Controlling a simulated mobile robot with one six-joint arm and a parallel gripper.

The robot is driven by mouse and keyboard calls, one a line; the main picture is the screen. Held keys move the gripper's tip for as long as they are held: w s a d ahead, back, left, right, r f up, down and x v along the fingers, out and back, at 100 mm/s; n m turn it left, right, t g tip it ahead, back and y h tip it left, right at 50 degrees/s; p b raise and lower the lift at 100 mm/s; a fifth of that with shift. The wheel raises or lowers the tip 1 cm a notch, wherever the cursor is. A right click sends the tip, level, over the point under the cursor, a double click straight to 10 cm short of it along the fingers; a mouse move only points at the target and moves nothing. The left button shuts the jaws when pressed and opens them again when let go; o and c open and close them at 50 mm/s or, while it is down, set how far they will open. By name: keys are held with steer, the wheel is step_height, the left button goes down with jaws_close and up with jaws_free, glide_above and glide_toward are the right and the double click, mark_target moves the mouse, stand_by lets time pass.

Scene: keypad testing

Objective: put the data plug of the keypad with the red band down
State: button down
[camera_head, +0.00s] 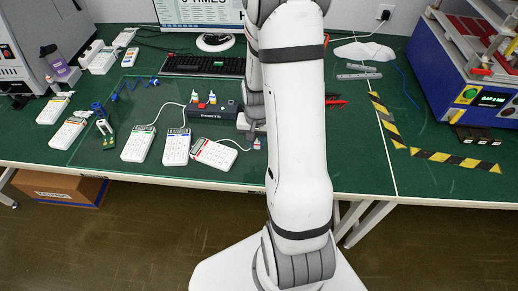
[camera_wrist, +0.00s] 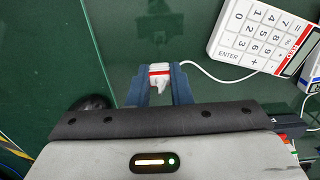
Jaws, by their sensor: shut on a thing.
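The keypad with the red band (camera_head: 214,154) lies tilted on the green mat, left of my arm. In the wrist view this white keypad (camera_wrist: 262,32) is at the upper right, cut off by the frame edge. Its white cable runs left to the data plug (camera_wrist: 160,75), a small white plug with a red band. My gripper (camera_wrist: 159,72) is shut on the plug, with a blue finger on each side. The plug shows in the head view (camera_head: 257,143) just left of my arm. I cannot tell whether it touches the mat.
A dark tester box (camera_head: 212,111) stands behind the keypads. Two more keypads, one with a green band (camera_head: 138,144) and one with a blue band (camera_head: 176,147), lie to the left. A black keyboard (camera_head: 203,65) is behind. The green surface around the plug is bare.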

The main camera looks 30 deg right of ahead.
mark_target(257, 148)
step_height(257, 148, down, 4)
steer(key=shift+f, duration=0.15)
stand_by(0.3)
steer(key=shift+f+b, duration=0.35)
steer(key=c, duration=1.3)
jaws_free()
steer(key=shift+r, duration=0.15)
